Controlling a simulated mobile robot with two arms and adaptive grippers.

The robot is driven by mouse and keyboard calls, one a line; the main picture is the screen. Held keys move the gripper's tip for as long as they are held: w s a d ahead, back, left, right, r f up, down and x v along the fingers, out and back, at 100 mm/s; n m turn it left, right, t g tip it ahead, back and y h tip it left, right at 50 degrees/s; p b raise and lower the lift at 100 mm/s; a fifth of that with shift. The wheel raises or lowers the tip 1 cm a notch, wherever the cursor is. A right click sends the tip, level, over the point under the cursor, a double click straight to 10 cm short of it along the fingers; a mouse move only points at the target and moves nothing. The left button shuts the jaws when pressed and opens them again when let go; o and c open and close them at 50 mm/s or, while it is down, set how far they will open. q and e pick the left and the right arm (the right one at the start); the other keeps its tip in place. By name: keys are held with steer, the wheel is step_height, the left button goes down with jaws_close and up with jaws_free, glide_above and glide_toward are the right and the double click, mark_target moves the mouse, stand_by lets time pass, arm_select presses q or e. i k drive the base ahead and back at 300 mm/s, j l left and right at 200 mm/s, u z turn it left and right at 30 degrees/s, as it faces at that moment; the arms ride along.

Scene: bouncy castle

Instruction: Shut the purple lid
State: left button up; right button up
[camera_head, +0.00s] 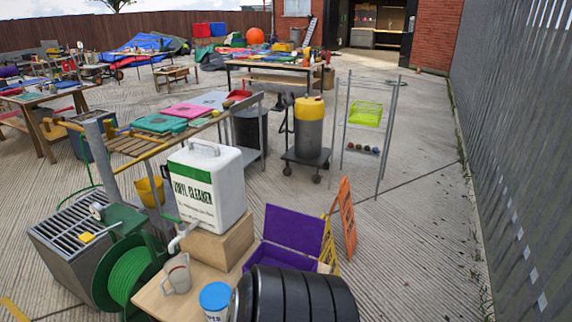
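A purple box (254,258) sits on the wooden table at the lower middle, to the right of a cardboard-coloured block. Its purple lid (293,228) stands open, raised at the far side of the box and leaning back. The box's inside shows as a darker purple area. Its near right part is hidden behind a black ribbed cylinder. Neither of my grippers is in view.
Left of the box are a white cleaner canister (207,188) on a block (215,245), a grey jug (177,275) and a blue-lidded tub (215,297). Orange (345,220) and yellow signs stand behind. Right floor is clear.

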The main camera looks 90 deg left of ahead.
mark_target(301, 231)
steer(key=i+j+u, duration=0.2)
steer(key=u, duration=0.2)
steer(key=i+j+u, duration=0.1)
steer(key=i+u, duration=0.55)
steer(key=u, duration=0.2)
steer(key=i+u, duration=0.4)
steer(key=k+l, duration=0.05)
steer(key=k, duration=0.05)
